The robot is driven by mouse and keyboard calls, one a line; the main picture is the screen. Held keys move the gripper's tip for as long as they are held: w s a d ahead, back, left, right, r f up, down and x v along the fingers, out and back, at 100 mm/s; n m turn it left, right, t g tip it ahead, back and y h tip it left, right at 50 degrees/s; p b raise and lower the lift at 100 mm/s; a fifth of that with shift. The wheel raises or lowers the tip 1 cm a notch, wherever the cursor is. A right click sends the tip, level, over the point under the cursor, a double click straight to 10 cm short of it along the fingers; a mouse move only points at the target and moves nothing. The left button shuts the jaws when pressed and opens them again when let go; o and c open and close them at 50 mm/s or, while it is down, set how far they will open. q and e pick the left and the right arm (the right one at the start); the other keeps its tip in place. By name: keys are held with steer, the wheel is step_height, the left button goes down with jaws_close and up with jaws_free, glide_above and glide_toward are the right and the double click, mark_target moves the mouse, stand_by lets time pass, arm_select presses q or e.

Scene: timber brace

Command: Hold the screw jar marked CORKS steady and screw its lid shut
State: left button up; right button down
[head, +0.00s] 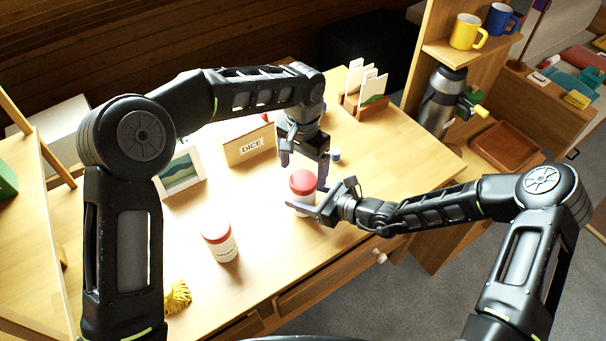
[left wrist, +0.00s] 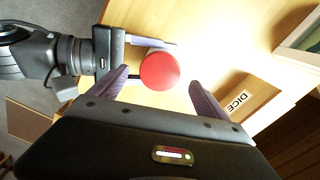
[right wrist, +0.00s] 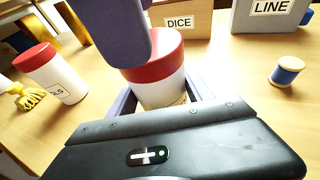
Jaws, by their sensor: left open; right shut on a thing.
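A white jar (head: 302,196) with a red lid (head: 303,181) stands near the table's front right edge. My right gripper (head: 314,199) is shut around its body, which also shows in the right wrist view (right wrist: 162,94). The lid sits on top of the jar; I cannot tell how tight it is. No label is readable on this jar. My left gripper (head: 304,166) is open, pointing down above the lid, with the lid (left wrist: 160,70) between and just beyond its fingers in the left wrist view. One left finger hides part of the lid in the right wrist view.
A second red-lidded white jar (head: 220,242) stands at left, its label partly readable as "LS". A DICE box (head: 248,145), LINE box (right wrist: 270,18), blue spool (head: 335,155), picture frame (head: 180,174), card holder (head: 366,104) and yellow cord (head: 177,297) surround it.

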mark_target(314, 198)
arm_select(q)
step_height(314, 198, up, 8)
steer(key=shift+r, duration=0.25)
arm_select(e)
steer(key=shift+c, duration=1.8)
jaws_free()
steer(key=shift+s+d+r, duration=0.2)
steer(key=shift+s+d, duration=0.1)
steer(key=shift+d, duration=0.25)
arm_select(q)
steer(key=shift+f+b, duration=0.55)
steer(key=shift+f, duration=0.05)
arm_select(e)
steer(key=v, duration=0.6)
steer(key=shift+s+d+r, duration=0.1)
steer(key=shift+s+d, duration=0.05)
steer(key=shift+s, duration=0.05)
